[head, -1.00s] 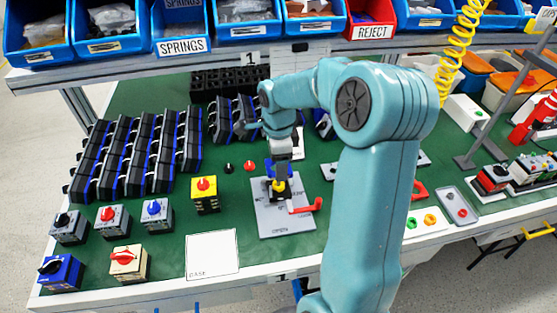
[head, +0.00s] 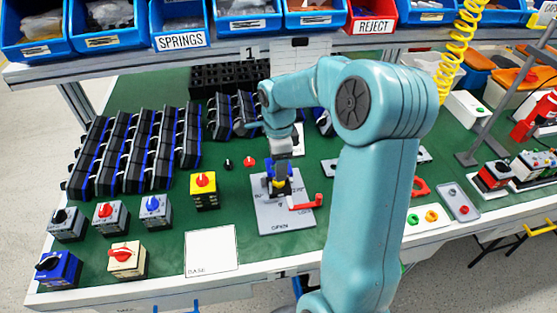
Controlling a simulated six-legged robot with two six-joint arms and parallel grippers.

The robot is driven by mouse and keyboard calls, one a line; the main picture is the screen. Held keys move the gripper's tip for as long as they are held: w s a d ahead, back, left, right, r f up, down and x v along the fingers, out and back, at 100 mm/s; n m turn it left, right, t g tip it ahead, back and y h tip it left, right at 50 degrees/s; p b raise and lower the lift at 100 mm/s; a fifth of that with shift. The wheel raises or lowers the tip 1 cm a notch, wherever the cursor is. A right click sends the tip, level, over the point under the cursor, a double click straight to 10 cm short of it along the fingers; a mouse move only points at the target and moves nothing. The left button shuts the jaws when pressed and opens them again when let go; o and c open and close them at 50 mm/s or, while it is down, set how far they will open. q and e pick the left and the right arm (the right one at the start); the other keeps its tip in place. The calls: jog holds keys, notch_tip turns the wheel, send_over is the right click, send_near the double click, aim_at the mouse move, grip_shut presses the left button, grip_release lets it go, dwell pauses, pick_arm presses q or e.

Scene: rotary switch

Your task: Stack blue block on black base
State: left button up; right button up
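My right arm reaches in from the bottom right, and its gripper (head: 279,165) points down over a grey fixture plate (head: 280,217) marked OPEN. Small blue, black and yellow parts (head: 279,184) sit directly under the gripper at the plate's back part. The fingers are small and dark there, so I cannot tell whether they are shut on a part. I cannot tell a separate blue block from a black base in this cluster. A red lever (head: 306,202) sticks out at the plate's right. My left gripper is not in view.
Several knob switches, including a yellow one (head: 204,191) and a blue one (head: 58,268), stand at the left. Black racks (head: 137,155) fill the back left. A white BASE card (head: 211,249) lies in front. Small black and red knobs (head: 249,161) lie behind the plate.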

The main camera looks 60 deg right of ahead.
jog(key=shift+f+b, duration=0.95)
jog(key=shift+f, duration=0.25)
jog(key=o, duration=1.1)
notch_tip(320, 180, up, 16)
jog(key=shift+r+p, duration=0.2)
jog(key=shift+p, duration=0.8)
jog(key=shift+r, duration=0.1)
